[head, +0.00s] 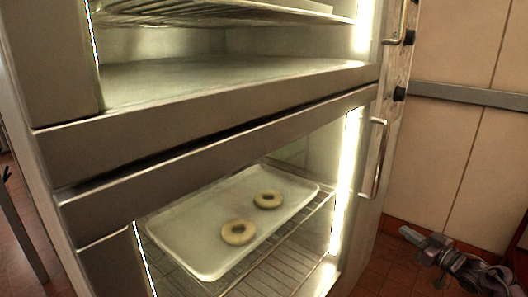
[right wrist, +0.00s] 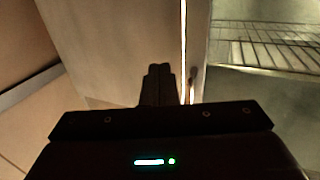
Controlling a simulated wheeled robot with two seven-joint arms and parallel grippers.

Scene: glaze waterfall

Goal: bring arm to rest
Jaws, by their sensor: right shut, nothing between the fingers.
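My right gripper (head: 408,233) is at the lower right of the head view, to the right of the cabinet and in front of the tiled wall. In the right wrist view its fingers (right wrist: 158,72) are together with nothing between them. A vertical cabinet edge and a wire rack (right wrist: 265,32) show beyond them there. My left gripper is not in view.
A metal cabinet (head: 215,125) with lit upper and lower compartments fills the middle. A white tray (head: 195,218) on a wire rack in the lower one holds two ring-shaped pastries (head: 238,232). A door handle (head: 377,160) sticks out at the right.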

